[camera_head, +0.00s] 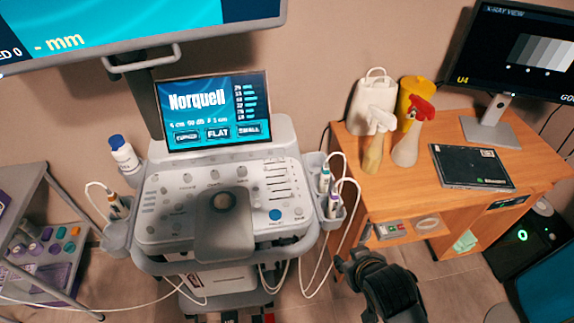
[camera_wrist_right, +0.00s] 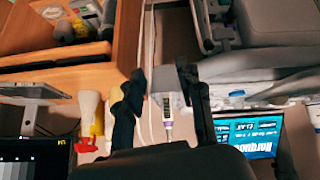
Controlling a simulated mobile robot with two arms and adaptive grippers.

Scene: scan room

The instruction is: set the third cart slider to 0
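The ultrasound cart (camera_head: 165,228) stands in the middle of the head view, its control panel facing me. A bank of several short slider tracks (camera_head: 278,181) lies on the panel's right side; the knob positions are too small to read. My right gripper (camera_head: 355,260) is low and to the right of the cart, apart from the panel. In the right wrist view its two dark fingers (camera_wrist_right: 163,85) are spread with nothing held between them. A probe (camera_wrist_right: 168,110) shows beyond the gap. The slider tracks cannot be made out there. My left gripper is not in view.
The cart screen (camera_head: 212,110) reads "Norquell". Holders with probes and cables (camera_head: 327,190) hang at the panel's right edge, between it and my right gripper.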

